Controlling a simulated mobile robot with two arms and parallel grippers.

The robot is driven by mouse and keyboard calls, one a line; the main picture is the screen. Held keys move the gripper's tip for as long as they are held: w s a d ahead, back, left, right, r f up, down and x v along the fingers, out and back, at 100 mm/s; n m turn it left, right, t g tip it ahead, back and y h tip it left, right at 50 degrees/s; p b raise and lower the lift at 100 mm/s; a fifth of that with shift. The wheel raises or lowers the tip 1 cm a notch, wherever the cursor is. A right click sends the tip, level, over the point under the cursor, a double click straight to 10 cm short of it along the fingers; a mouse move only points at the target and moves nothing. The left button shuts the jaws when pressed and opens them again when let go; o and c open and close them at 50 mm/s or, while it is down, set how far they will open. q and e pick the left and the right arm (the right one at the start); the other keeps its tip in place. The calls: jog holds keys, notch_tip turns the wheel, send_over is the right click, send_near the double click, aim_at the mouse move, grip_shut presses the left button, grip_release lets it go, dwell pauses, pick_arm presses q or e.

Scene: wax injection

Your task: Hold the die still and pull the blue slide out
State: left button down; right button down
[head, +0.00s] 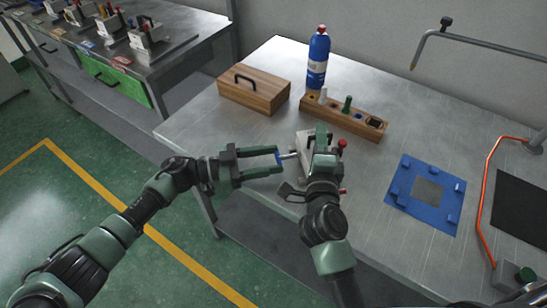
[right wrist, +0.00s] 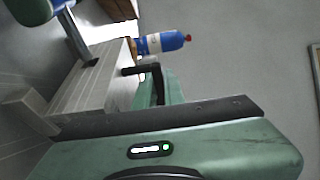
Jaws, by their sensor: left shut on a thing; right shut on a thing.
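The die (head: 303,146) is a pale grey metal block on the steel table near its front edge. My right gripper (head: 322,140) is shut on it from above and hides much of it. Red knobs (head: 342,143) show at its right side. In the right wrist view the die (right wrist: 95,85) lies beside a green finger. The blue slide (head: 279,158) sits at the die's left, its blue end between the fingertips of my left gripper (head: 281,160), which is shut on it. A thin metal rod (head: 290,155) spans from the blue end to the die.
Behind stand a wooden box (head: 254,90) with a black handle, a blue bottle (head: 319,58) and a wooden rack (head: 340,115) with small tools. A blue fixture plate (head: 427,194) lies to the right, beside an orange cable (head: 487,190). Table between die and plate is clear.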

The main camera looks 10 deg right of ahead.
pick_arm(q)
jog(key=c, duration=0.6)
grip_release()
jog(key=shift+a, duration=0.2)
jog(key=shift+c, duration=0.2)
pick_arm(e)
jog(key=shift+f, duration=0.15)
jog(key=shift+d, duration=0.1)
pick_arm(q)
jog(key=a, duration=1.2)
jog(key=shift+s, duration=0.35)
pick_arm(e)
jog(key=c, duration=1.5)
grip_release()
pick_arm(q)
jog(key=shift+d, duration=0.1)
pick_arm(e)
jog(key=shift+o, duration=0.3)
jog(key=shift+d, duration=0.1)
jog(key=shift+s, duration=0.1)
